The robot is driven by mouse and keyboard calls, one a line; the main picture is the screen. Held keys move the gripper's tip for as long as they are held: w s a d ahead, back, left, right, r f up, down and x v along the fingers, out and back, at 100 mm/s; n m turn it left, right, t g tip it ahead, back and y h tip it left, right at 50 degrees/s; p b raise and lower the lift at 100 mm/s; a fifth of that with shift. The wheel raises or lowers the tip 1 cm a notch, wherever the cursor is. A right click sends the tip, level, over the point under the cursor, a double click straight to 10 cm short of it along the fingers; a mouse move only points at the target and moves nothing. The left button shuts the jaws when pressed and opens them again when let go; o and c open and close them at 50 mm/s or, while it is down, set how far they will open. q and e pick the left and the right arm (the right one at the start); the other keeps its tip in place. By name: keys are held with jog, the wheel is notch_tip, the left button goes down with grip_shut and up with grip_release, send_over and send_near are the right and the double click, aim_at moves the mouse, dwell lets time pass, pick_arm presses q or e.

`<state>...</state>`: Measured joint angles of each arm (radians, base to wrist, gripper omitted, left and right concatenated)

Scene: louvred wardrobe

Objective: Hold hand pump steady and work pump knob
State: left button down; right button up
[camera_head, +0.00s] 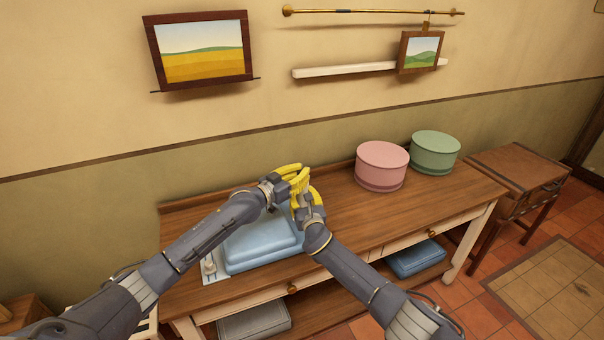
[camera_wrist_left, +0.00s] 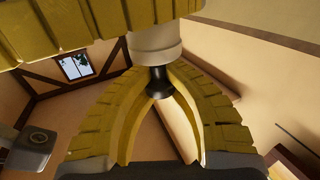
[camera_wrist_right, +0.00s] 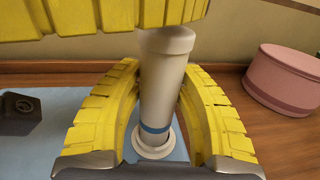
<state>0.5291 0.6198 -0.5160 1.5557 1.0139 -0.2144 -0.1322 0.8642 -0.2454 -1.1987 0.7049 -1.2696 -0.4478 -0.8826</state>
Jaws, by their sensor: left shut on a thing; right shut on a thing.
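The hand pump has a white cylindrical body (camera_wrist_right: 165,85) with a blue band near its foot and a round white base. In the right wrist view the body passes between the yellow fingers of my right gripper (camera_wrist_right: 160,75), which is shut on it. The dark pump knob (camera_wrist_left: 158,84) shows in the left wrist view against the white pump end. My left gripper (camera_wrist_left: 160,75) is shut on this knob. In the head view my left gripper (camera_head: 293,174) is just above my right gripper (camera_head: 302,190). Together they hide most of the pump.
Blue folded cloth or cushion (camera_head: 260,248) lies on the wooden table (camera_head: 350,213) beside the grippers. Pink (camera_head: 381,165) and green (camera_head: 435,152) round boxes stand at the right. The tabletop before them is clear.

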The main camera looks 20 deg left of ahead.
aim_at(301, 171)
pick_arm(q)
jog(key=shift+r, duration=1.95)
jog(key=shift+a, duration=0.1)
jog(key=c, duration=1.1)
grip_release()
jog(key=shift+s, duration=0.1)
jog(key=v, duration=1.2)
jog(key=shift+o, duration=0.3)
